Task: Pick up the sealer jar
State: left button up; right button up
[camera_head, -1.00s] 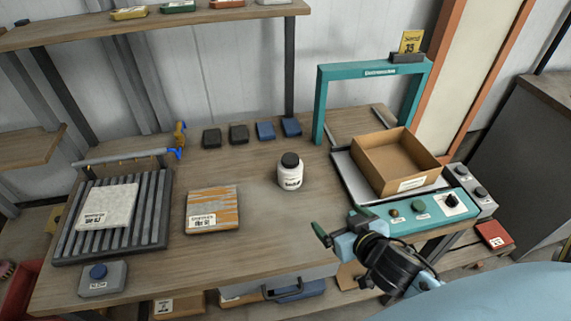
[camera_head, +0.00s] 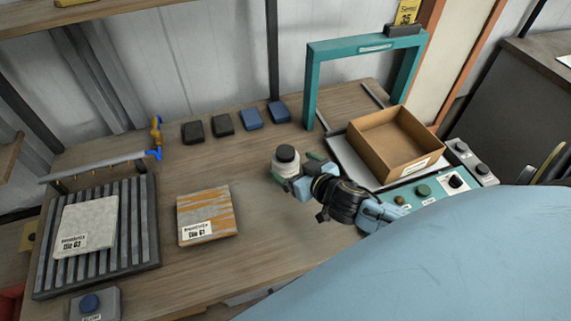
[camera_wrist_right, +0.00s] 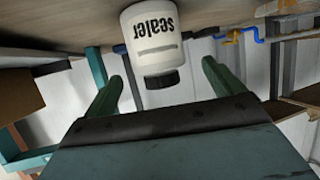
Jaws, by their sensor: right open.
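The sealer jar (camera_head: 286,162) is a small white jar with a black lid. It stands upright on the wooden table in the head view, partly hidden by my right gripper (camera_head: 292,168). In the right wrist view the jar (camera_wrist_right: 152,42) appears upside down with its "sealer" label showing. My right gripper (camera_wrist_right: 162,88) is open, its two green fingers spread to either side of the jar's lid end in that view. I cannot tell whether the fingers touch the jar. My left gripper is not in view.
A cardboard box (camera_head: 428,160) sits on a tray at the right, by a teal frame (camera_head: 313,85) and control panel (camera_head: 424,191). An orange-striped tile (camera_head: 208,213) and a slatted rack (camera_head: 144,235) lie left. Several dark and blue blocks (camera_head: 252,119) line the back.

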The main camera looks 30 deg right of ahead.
aim_at(291, 162)
jog(key=shift+w+f, duration=0.1)
jog(key=shift+w, duration=0.1)
jog(key=shift+w+f, duration=0.1)
jog(key=shift+w, duration=0.3)
jog(key=x, duration=0.3)
jog(key=shift+w+d, duration=0.1)
jog(key=shift+w, duration=0.1)
jog(key=shift+w+f, duration=0.2)
jog(key=shift+w, duration=0.1)
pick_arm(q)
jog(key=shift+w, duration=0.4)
pick_arm(e)
jog(key=c, duration=1.2)
